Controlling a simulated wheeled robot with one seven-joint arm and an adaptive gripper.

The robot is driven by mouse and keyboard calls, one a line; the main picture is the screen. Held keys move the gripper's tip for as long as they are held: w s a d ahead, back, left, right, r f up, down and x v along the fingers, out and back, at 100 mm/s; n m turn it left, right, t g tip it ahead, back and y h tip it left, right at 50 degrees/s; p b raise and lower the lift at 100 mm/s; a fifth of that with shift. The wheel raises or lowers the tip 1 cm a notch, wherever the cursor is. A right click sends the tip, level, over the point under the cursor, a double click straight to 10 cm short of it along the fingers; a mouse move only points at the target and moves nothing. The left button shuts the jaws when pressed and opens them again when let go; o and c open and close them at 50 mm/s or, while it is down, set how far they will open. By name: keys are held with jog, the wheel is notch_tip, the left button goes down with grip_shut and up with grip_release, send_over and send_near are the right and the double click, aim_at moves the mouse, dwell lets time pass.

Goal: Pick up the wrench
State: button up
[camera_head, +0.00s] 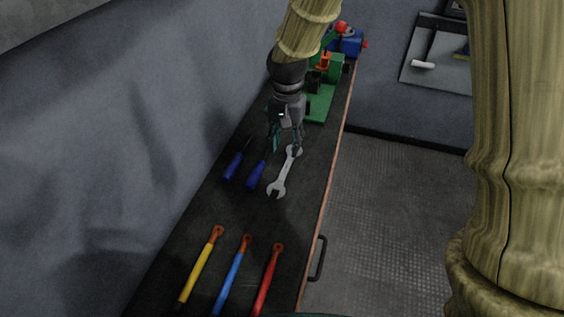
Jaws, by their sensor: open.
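The wrench (283,176) is a silver open-ended spanner lying flat on the dark workbench (215,213). It runs diagonally, with its near jaw toward the front and its far jaw close to my gripper. My gripper (285,148) is open and points down over the far end of the wrench. One finger is left of the wrench and the other is at its far head. I cannot tell whether a finger touches it.
Two blue-handled screwdrivers (233,166) lie just left of the wrench. Yellow (199,268), blue (233,274) and red (268,279) handled tools lie nearer. Behind my gripper stands a green device (321,104). A blue vise-like object (350,43) is farther back. A wall borders the left.

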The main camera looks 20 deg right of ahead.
aim_at(286, 167)
jog(key=shift+s+f, duration=0.25)
jog(key=shift+s, duration=0.95)
jog(key=w+f, duration=0.1)
jog(key=w+f+p, duration=0.1)
jog(key=w+f, duration=0.1)
jog(key=shift+f, duration=0.3)
jog(key=shift+s+f+p, duration=0.15)
jog(key=shift+f+p, duration=0.15)
jog(key=shift+f, duration=0.05)
jog(key=shift+s+d+f+p, duration=0.1)
jog(key=shift+s+f+p, duration=0.25)
jog(key=shift+s+f, duration=0.45)
jog(key=shift+w+f, duration=0.5)
jog(key=shift+f, duration=0.1)
jog(key=shift+s+r, duration=0.1)
jog(key=shift+s, duration=0.05)
jog(key=shift+s+r, duration=0.1)
jog(key=shift+c, duration=1.1)
grip_shut()
